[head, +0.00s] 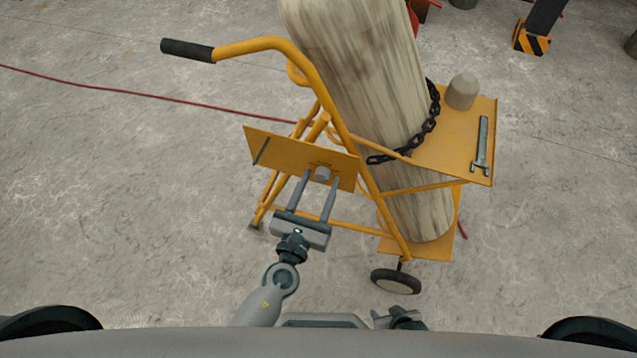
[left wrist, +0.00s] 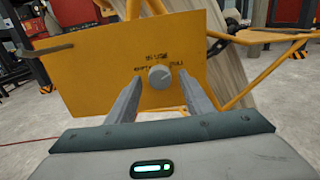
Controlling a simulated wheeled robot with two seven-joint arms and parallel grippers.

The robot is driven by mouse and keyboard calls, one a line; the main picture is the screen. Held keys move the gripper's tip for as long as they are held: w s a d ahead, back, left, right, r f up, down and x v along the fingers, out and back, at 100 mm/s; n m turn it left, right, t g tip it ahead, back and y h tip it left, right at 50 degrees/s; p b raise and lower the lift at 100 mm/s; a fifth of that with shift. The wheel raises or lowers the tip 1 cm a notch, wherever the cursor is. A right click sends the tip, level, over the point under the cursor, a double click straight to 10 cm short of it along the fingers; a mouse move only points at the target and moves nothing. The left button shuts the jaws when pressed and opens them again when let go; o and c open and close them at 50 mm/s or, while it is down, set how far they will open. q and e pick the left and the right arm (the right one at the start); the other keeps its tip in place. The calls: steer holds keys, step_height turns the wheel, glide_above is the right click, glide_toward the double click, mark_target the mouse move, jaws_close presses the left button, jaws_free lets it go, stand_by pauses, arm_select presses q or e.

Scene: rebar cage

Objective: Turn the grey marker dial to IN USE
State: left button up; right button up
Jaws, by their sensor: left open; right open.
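The grey marker dial (head: 323,173) is a small round knob on a yellow plate (head: 285,153) on the cylinder trolley. In the left wrist view the dial (left wrist: 160,77) has IN USE printed above it, with EMPTY to its left and FULL to its right. I cannot tell which word it points to. My left gripper (head: 321,180) is open and empty. In the left wrist view its fingers (left wrist: 160,84) show on either side of the dial, apart from it; the depth gap is unclear. My right gripper (head: 398,317) is low at the bottom edge, partly hidden.
A worn cylinder (head: 365,85) stands in the yellow trolley, with a dark chain (head: 425,132) around it. A grey cap (head: 462,91) and a wrench (head: 482,146) rest on the trolley's shelf (head: 450,140). A red hose (head: 150,96) crosses the floor. The floor at left is mostly clear.

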arm_select(q)
steer(key=c, duration=1)
steer(key=shift+c, duration=0.2)
